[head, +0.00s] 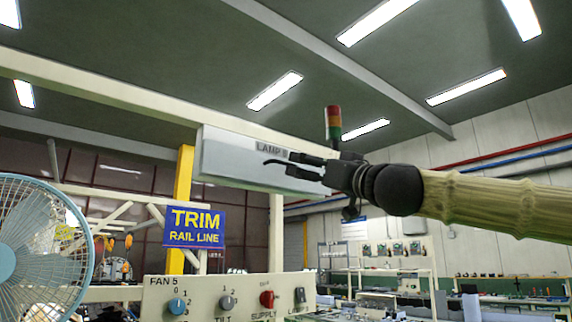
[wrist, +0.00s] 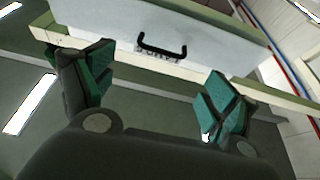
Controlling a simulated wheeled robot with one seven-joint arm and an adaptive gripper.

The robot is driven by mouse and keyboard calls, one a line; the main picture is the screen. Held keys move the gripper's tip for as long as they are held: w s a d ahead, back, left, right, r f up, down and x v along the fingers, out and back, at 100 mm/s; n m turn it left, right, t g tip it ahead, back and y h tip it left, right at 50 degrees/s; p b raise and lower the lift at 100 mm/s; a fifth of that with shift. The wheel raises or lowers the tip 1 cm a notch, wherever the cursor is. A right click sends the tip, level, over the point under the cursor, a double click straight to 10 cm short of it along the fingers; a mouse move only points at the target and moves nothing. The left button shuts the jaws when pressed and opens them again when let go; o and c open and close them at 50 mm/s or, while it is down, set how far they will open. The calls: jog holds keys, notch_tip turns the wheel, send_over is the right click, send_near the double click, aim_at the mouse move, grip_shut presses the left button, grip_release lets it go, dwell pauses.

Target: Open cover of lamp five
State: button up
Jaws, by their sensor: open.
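The lamp five housing is a long pale grey box (head: 232,163) under a cream beam, with a "LAMP" label partly hidden by my gripper. Its pale face (wrist: 205,40) fills the top of the wrist view. A black bar handle (wrist: 162,51) is on that face, over a label; the handle also shows in the head view (head: 273,162). My gripper (head: 289,163) is open and empty at the box's right part. In the wrist view the handle appears between the spread green-padded fingers (wrist: 160,80) and beyond them, apart from both.
A cream control panel (head: 215,289) marked "FAN 5" with knobs stands below. A blue fan (head: 42,245) is at left, beside a yellow post (head: 180,205) and a blue "TRIM RAIL LINE" sign (head: 194,226). A red-green signal light (head: 333,123) shows behind my gripper. Workbenches lie beyond.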

aim_at(286, 163)
jog(key=shift+p+x, duration=1.95)
jog(key=shift+x, duration=3.2)
jog(key=c, duration=1.1)
jog(key=shift+s+f, duration=0.1)
jog(key=shift+c, duration=0.2)
jog(key=shift+d+f+b, duration=0.1)
jog(key=shift+d+b, duration=0.05)
jog(key=shift+b, duration=0.55)
